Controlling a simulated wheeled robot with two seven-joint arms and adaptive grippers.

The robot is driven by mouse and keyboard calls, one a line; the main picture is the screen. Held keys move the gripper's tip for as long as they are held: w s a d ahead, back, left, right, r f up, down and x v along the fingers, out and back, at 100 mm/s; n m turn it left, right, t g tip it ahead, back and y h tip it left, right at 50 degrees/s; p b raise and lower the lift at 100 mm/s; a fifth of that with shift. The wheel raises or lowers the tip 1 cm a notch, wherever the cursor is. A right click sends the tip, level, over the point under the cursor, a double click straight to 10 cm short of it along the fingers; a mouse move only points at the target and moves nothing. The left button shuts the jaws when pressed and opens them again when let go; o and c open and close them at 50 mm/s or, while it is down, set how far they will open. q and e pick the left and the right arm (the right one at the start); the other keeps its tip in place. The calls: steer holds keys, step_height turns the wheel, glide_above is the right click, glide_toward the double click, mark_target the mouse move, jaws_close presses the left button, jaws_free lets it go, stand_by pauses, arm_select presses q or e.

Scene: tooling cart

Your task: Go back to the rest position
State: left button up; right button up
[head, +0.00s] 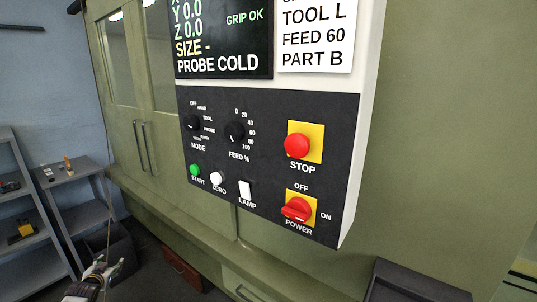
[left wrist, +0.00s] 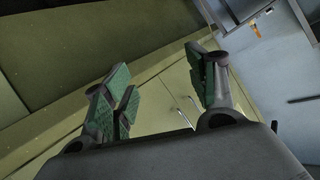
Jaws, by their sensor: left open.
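My left gripper (head: 103,270) is low at the left of the head view, well away from the control panel (head: 270,160). In the left wrist view the left gripper (left wrist: 165,95) is open, its two green-padded fingers apart with nothing between them. My right gripper is in neither view. The panel has a red stop button (head: 297,146), a red power switch (head: 297,209), a green start button (head: 195,169), a white zero button (head: 217,180) and a white lamp switch (head: 245,190). Its screen (head: 223,38) reads "GRIP OK" and "PROBE COLD".
A large green machine (head: 440,130) with a handled door stands behind the panel. Grey shelves (head: 20,215) and a small side table (head: 70,172) stand at the left. A dark bin (head: 108,250) is on the floor near the left gripper, and a dark tray (head: 415,285) is at the lower right.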

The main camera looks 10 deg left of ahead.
arm_select(q)
steer(key=s+d+f+m+g+h, duration=0.1)
steer(key=s+d+f+g, duration=0.1)
steer(key=s+d+f, duration=0.75)
steer(key=s+d+f+m+g+h, duration=0.15)
steer(key=s+f, duration=0.35)
steer(key=f, duration=1)
steer(key=s+d+f+m+g+h, duration=0.1)
steer(key=s+d+f+g, duration=0.2)
steer(key=s+d+f, duration=0.7)
steer(key=s+d+f+g+h, duration=0.2)
steer(key=s+d+f, duration=1)
steer(key=f, duration=0.1)
steer(key=s+d+f+h, duration=0.1)
steer(key=s+d, duration=0.3)
steer(key=d, duration=0.4)
steer(key=s+d+f+m+g, duration=0.1)
steer(key=s+d+f, duration=0.1)
steer(key=s+d, duration=0.3)
steer(key=d, duration=0.4)
steer(key=shift+s+d+h, duration=0.25)
steer(key=shift+s+h, duration=0.05)
steer(key=shift+h, duration=0.05)
